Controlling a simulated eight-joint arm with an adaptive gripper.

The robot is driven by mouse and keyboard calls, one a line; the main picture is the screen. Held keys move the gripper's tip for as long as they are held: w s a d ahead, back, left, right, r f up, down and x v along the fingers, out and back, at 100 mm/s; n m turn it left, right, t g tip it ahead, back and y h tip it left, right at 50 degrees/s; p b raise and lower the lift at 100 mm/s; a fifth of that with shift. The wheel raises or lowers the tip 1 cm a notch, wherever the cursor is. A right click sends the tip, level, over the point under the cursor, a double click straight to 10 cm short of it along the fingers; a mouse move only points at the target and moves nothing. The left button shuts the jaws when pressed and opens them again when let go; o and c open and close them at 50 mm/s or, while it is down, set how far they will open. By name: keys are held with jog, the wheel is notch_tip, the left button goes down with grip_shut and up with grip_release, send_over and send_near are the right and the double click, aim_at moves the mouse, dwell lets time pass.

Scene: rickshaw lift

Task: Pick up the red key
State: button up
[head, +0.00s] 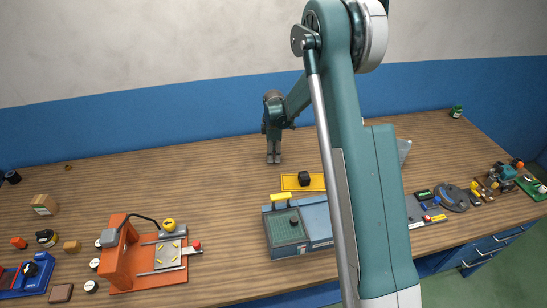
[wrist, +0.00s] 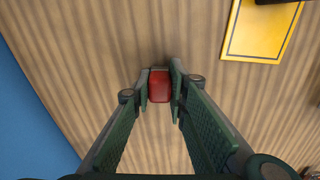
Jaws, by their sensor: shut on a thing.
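The red key (wrist: 159,86) shows in the wrist view as a small red block between the two fingertips. My gripper (wrist: 160,91) is shut on it, with a finger against each side. The wooden tabletop is behind it; I cannot tell whether the key touches the table or is clear of it. In the head view my gripper (head: 273,160) points down near the back of the table, close to the blue wall band, and the key is too small or hidden to make out there.
A yellow plate (head: 303,182) with a black block (head: 304,177) lies just right of and nearer than my gripper. A grey-green box (head: 287,227) with a yellow handle stands in front. An orange press (head: 120,254) stands at left. The back-left tabletop is mostly clear.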

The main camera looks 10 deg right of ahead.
jog(key=shift+r, duration=4.65)
